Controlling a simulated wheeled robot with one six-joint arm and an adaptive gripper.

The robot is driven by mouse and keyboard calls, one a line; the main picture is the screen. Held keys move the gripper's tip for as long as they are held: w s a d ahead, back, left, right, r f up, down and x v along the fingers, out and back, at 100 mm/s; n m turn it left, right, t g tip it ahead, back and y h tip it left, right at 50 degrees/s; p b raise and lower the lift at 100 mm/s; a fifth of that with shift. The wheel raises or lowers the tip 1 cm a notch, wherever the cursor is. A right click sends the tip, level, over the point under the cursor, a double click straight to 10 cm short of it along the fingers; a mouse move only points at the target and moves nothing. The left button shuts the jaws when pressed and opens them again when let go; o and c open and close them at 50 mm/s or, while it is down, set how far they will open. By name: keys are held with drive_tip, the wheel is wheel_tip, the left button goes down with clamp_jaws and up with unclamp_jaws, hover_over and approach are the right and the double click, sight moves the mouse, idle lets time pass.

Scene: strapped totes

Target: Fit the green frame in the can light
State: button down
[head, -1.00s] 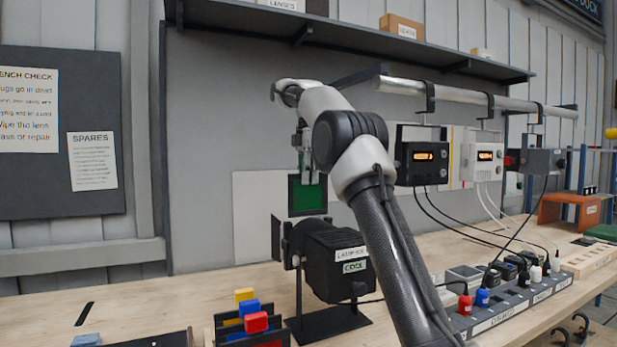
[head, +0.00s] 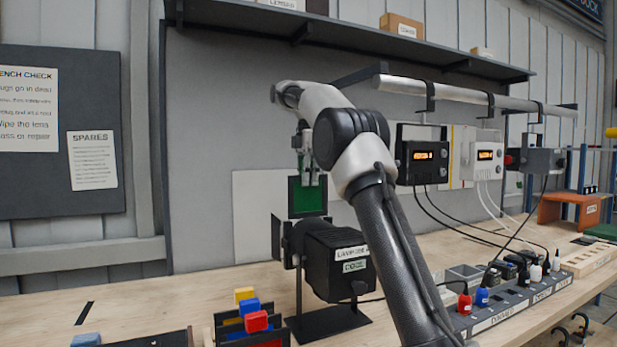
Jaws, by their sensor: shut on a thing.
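The green frame (head: 306,196) is a dark square holder with a green sheet inside. My gripper (head: 308,180) is shut on its top edge and holds it upright. The can light (head: 335,258) is a black can on a stand on the bench, with a label reading COOL on its side and open flaps at its front, left end. The frame is just above the front part of the can light. Its lower edge is at the top of the light, and I cannot tell whether it sits in a slot.
A rack (head: 252,327) with blue, red and yellow tabs stands in front of the light. A power strip (head: 510,305) with several plugs lies at right. Lamps hang from a rail (head: 480,97). A white panel (head: 262,222) is behind the light.

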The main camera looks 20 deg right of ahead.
sight(309, 208)
drive_tip(key=shift+f, duration=4.65)
drive_tip(key=c, duration=1.4)
unclamp_jaws()
drive_tip(key=shift+o, duration=0.2)
wheel_tip(309, 208, up, 10)
drive_tip(key=shift+w+r, duration=0.1)
drive_tip(key=shift+r, duration=0.85)
